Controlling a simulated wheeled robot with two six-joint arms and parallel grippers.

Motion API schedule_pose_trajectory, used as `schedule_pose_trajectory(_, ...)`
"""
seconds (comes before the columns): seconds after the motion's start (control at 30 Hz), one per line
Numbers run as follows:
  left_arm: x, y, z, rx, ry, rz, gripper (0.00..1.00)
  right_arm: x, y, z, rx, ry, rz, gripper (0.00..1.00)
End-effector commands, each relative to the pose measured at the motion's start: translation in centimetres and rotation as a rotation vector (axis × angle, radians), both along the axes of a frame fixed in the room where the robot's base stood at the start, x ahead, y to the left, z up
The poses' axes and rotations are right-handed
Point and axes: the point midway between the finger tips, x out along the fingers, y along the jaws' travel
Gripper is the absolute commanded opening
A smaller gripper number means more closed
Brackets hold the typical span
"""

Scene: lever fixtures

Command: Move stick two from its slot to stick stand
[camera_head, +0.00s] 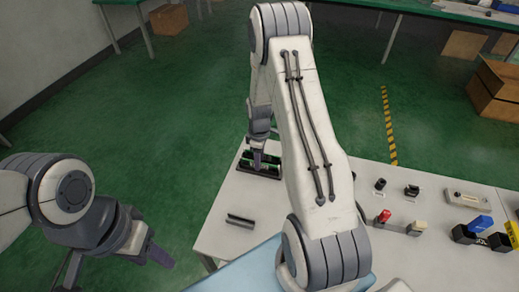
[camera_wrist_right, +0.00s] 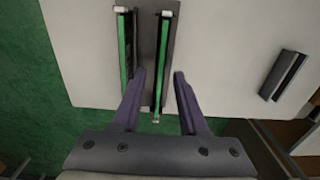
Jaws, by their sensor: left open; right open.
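Two green sticks lie in dark slots of a holder (camera_head: 262,164) at the table's far left corner. In the right wrist view one green stick (camera_wrist_right: 126,52) is at left and another (camera_wrist_right: 161,62) at right, each with pale ends. I cannot tell which is stick two. My right gripper (camera_wrist_right: 159,76) is open, its fingers on either side of the right-hand stick without gripping it; in the head view it is over the holder. A dark grey channel piece (camera_head: 241,219), possibly the stick stand, is empty; it also shows in the right wrist view (camera_wrist_right: 284,75). My left gripper (camera_head: 115,262) is open and empty, off the table.
The white table (camera_head: 222,205) has free room around the channel piece. My right arm hides its middle. To the right stand a red-topped fixture (camera_head: 384,216), small black fixtures (camera_head: 411,190) and a blue lever piece (camera_head: 480,228). Cardboard boxes (camera_head: 495,92) stand on the green floor.

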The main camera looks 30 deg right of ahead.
Motion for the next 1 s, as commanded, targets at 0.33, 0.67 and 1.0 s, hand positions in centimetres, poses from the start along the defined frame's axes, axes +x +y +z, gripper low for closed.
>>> schedule_pose_trajectory(0.33, 0.0, -0.01, 0.18, 0.0, 0.0, 0.0, 0.5, 0.03, 0.0, -0.99, 0.0, -0.001, 0.0, 0.42)
schedule_pose_trajectory(0.67, 0.0, 0.0, 0.18, 0.0, 0.0, 0.0, 0.5, 0.02, 0.01, -0.96, 0.0, -0.001, 0.0, 0.0)
schedule_pose_trajectory(1.0, 0.0, 0.0, 0.18, 0.0, 0.0, 0.0, 0.5, 0.03, 0.0, -0.94, 0.0, -0.001, 0.0, 0.0)
